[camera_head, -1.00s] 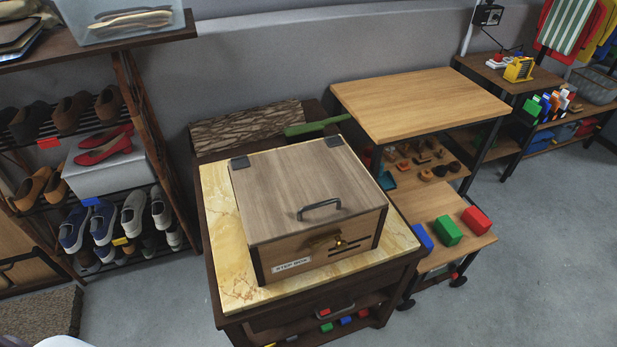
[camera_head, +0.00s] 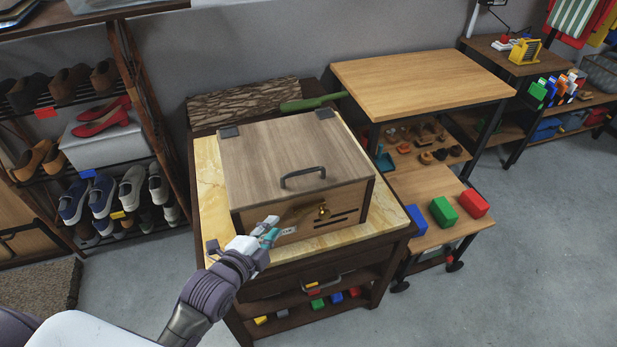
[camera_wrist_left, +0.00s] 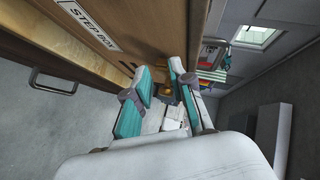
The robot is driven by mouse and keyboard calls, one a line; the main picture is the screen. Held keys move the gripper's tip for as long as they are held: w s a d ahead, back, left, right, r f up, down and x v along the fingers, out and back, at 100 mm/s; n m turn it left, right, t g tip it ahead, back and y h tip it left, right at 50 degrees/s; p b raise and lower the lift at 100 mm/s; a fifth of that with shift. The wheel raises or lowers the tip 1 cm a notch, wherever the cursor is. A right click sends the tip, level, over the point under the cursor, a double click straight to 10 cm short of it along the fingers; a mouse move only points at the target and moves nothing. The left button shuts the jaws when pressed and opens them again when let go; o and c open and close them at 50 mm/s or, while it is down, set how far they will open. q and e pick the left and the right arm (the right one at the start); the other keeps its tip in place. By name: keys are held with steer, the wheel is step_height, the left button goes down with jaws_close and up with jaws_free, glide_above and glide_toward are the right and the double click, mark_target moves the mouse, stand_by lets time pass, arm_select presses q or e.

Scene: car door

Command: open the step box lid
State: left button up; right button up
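The step box (camera_head: 345,208) is a wooden box on a marble-topped cabinet, and its grey-brown lid (camera_head: 285,150) is closed. A dark handle (camera_head: 303,178) is on the lid near the front edge. A brass knob (camera_head: 322,212) is on the front face. My left gripper (camera_head: 270,231) is in front of the box's front left part and hides some of its label. In the left wrist view its teal fingers (camera_wrist_left: 160,75) are apart and empty. The "STEP BOX" label (camera_wrist_left: 90,25) shows there, and the brass knob (camera_wrist_left: 164,90) shows between the fingers. My right gripper is out of view.
The marble top (camera_head: 207,175) leaves a narrow border around the box. A shoe rack (camera_head: 140,110) stands left. A wooden table (camera_head: 420,85) and a low shelf with coloured blocks (camera_head: 444,210) stand right. A green-handled object (camera_head: 312,102) lies behind the box.

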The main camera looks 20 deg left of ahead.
mark_target(302, 174)
arm_select(q)
step_height(302, 174, up, 8)
steer(key=m+t, duration=0.2)
steer(key=m, duration=0.1)
steer(key=shift+h, duration=0.3)
steer(key=x, duration=0.4)
steer(key=p+x, duration=0.1)
steer(key=x, duration=0.4)
steer(key=d+p+x, duration=0.1)
steer(key=x, duration=0.3)
steer(key=shift+w+d, duration=0.1)
steer(key=shift+w, duration=0.15)
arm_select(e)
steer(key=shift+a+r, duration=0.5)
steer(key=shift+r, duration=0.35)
arm_select(q)
jaws_close()
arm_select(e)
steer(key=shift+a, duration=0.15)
